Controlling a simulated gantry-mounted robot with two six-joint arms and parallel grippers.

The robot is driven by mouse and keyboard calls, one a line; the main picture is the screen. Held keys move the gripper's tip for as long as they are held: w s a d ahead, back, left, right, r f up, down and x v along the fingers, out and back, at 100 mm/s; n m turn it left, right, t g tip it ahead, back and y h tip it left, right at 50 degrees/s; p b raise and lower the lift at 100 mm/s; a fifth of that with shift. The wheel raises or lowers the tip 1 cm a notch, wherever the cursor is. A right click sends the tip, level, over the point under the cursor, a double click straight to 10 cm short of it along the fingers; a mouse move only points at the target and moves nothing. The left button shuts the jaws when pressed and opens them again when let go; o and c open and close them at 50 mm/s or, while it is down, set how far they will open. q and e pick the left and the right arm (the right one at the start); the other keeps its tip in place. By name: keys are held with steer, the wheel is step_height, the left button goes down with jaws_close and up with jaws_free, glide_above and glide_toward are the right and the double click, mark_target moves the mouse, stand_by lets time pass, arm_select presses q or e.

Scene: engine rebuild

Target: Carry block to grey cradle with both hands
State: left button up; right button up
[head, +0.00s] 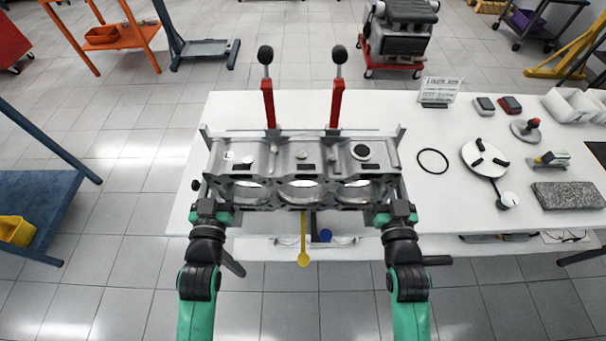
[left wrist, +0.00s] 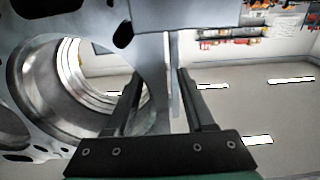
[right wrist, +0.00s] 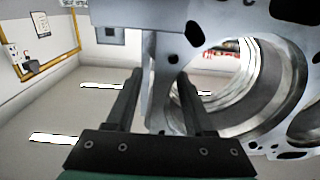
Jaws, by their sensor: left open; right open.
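The block (head: 285,160), a silver-grey engine block with three large bores, is at the front of the white table. A grey frame (head: 400,131) with upright ends shows behind and beside it; it may be the grey cradle. I cannot tell how the block rests on it. My left gripper (head: 208,208) is open at the block's front left corner, and my right gripper (head: 395,208) is open at the front right. In the left wrist view a thin grey tab (left wrist: 171,75) stands between the open fingers; the right wrist view shows a similar tab (right wrist: 149,75).
Two red clamps (head: 268,103) (head: 337,103) with black knobs stand upright behind the block. A yellow handle (head: 303,240) hangs in front of it. On the white table (head: 500,235) to the right lie a black ring (head: 432,161), a round plate and a granite slab (head: 568,196).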

arm_select(q)
steer(key=shift+c, duration=0.3)
arm_select(e)
steer(key=shift+c, duration=0.2)
arm_select(q)
jaws_close()
arm_select(e)
jaws_close()
arm_select(q)
steer(key=shift+a, duration=0.1)
arm_select(e)
steer(key=shift+d, duration=0.1)
stand_by(0.4)
